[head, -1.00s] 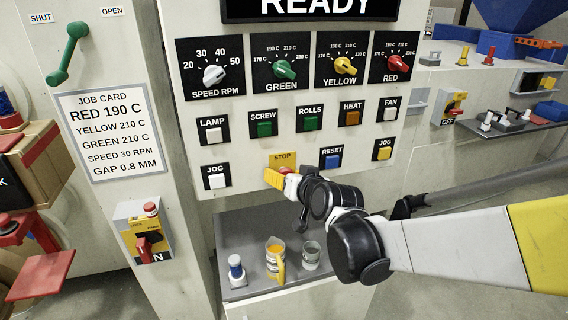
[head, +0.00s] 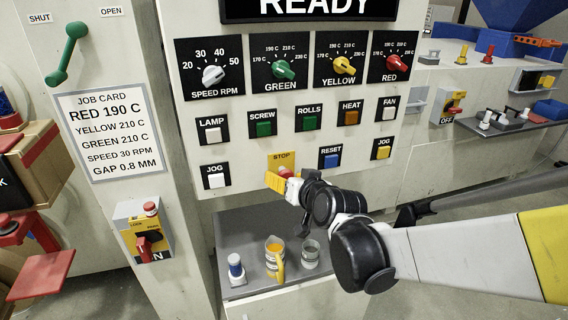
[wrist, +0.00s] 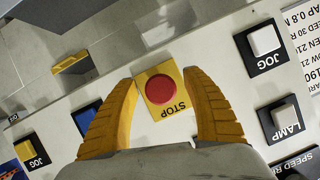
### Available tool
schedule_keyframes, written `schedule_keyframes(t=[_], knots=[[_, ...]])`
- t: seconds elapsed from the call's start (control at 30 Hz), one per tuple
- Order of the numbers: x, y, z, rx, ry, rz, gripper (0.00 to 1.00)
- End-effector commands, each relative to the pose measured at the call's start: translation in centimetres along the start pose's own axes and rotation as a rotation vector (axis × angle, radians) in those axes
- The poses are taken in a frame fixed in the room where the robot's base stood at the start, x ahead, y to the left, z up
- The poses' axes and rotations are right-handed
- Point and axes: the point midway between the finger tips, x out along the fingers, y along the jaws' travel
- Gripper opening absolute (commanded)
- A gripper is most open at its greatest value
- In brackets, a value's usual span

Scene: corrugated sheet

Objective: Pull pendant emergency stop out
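The red mushroom stop button (wrist: 160,89) sits on a square yellow plate marked STOP (wrist: 178,105) in the wrist view. In the head view the STOP plate (head: 281,159) is low on the pale control panel, and the red button (head: 286,171) shows just above my fingers. My gripper (wrist: 160,79) is open in the wrist view, with one yellow finger on each side of the button and a gap to it on both sides. In the head view my gripper (head: 281,180) is right at the STOP plate. How far the fingertips are from the panel face is unclear.
The blue RESET button (head: 331,160) is just right of the STOP plate. A white JOG button (head: 216,180) is to the left and a yellow JOG button (head: 383,152) to the right. Below, a grey shelf (head: 235,222) holds a yellow-filled jug (head: 275,252) and small containers.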

Motion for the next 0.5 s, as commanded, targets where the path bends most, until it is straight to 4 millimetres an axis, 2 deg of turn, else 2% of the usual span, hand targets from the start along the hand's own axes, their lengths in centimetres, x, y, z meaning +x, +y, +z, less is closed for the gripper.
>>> schedule_keyframes(t=[0.33, 0.5], knots=[[-0.2, 0.0, -0.1, 0.0, 0.002, 0.0, 0.58], [-2.1, 0.0, -0.1, 0.001, 0.002, 0.001, 0.58]])
